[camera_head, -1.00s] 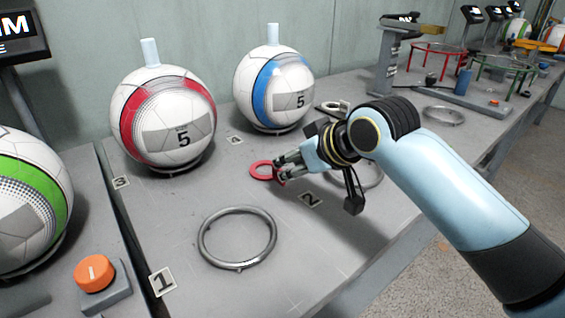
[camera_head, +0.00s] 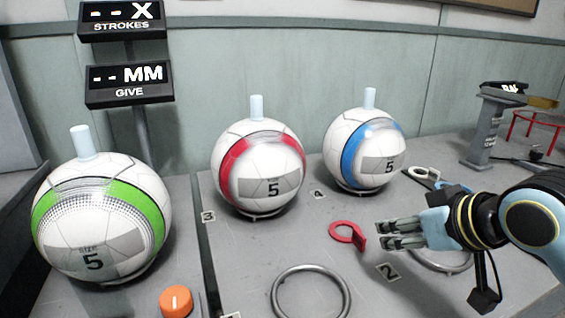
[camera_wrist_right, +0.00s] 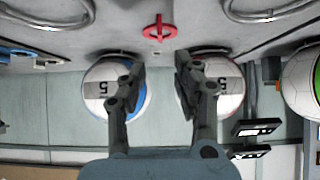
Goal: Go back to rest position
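My right gripper (camera_head: 384,232) comes in from the right in the head view, low over the bench. It is open and empty; in the right wrist view (camera_wrist_right: 158,78) its two fingers stand apart with nothing between them. My left gripper is not in view.
Balls with green (camera_head: 100,220), red (camera_head: 258,170) and blue (camera_head: 364,148) bands stand at the back. Metal rings (camera_head: 276,298) lie on the bench. An orange button (camera_head: 176,300) is at the front left. Displays (camera_head: 128,85) stand behind the green-banded ball.

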